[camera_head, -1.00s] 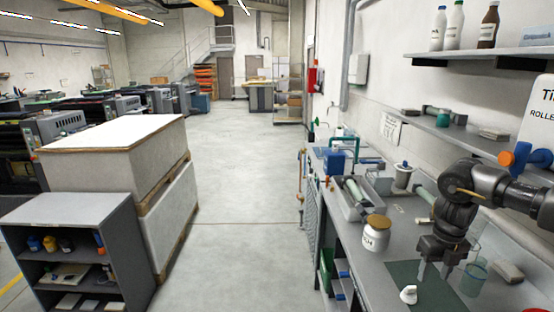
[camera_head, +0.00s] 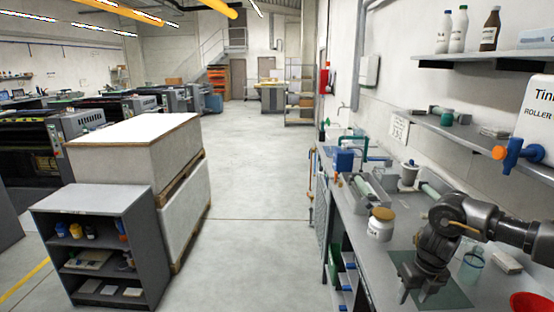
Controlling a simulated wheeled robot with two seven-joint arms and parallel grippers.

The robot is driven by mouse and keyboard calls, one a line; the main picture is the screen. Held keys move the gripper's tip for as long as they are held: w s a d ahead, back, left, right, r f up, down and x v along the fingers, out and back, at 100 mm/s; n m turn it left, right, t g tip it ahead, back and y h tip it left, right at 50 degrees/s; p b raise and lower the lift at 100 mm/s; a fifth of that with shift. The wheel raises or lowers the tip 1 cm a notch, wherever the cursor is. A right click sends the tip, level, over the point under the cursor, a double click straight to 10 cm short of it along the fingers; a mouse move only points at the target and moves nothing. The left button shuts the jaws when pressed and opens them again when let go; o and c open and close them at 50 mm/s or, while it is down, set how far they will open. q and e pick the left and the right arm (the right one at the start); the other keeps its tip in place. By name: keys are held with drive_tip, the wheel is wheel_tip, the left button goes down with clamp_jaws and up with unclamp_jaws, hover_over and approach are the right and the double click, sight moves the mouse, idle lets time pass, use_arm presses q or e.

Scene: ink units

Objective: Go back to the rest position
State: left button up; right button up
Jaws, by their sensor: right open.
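My right gripper (camera_head: 415,293) hangs low above the dark green mat (camera_head: 455,295) on the grey bench (camera_head: 375,265) at the right. Its jaws point down, are open, and nothing shows between them. My right arm comes in from the right edge, over the bench. My left gripper is out of view.
A lidded white jar (camera_head: 380,227) stands left of my right arm. A clear greenish beaker (camera_head: 471,265) stands close to its right, and a red bowl (camera_head: 531,303) sits at the bottom right corner. Wall shelves (camera_head: 460,130) hang above. The aisle floor (camera_head: 255,200) is clear.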

drive_tip(key=s+a+f+t+y, duration=0.15)
drive_tip(key=a+f, duration=0.35)
drive_tip(key=a, duration=0.6)
drive_tip(key=s+a+f+y, duration=0.3)
drive_tip(key=a+f, duration=0.2)
drive_tip(key=a, duration=0.6)
drive_tip(key=s+a+r+m+t+y, duration=0.1)
drive_tip(key=s+a+m+t+y, duration=0.15)
drive_tip(key=a+m, duration=0.35)
drive_tip(key=s+a+r+m+t+y, duration=0.1)
drive_tip(key=s+a+m, duration=0.25)
drive_tip(key=a, duration=0.35)
drive_tip(key=s+d+f+m+g+h, duration=0.1)
drive_tip(key=s+d+f+m+h, duration=0.25)
drive_tip(key=s+d+m, duration=0.9)
drive_tip(key=s+d+f+m+g+h, duration=0.1)
drive_tip(key=s+d+f+m+h, duration=0.3)
drive_tip(key=s+d+m, duration=0.8)
wheel_tip(320, 180, down, 28)
drive_tip(key=s+g, duration=0.1)
drive_tip(key=g, duration=0.1)
drive_tip(key=s+d+f+h, duration=0.1)
drive_tip(key=s+f, duration=1.2)
drive_tip(key=s, duration=0.2)
drive_tip(key=shift+s+d+g, duration=0.35)
drive_tip(key=shift+g, duration=0.05)
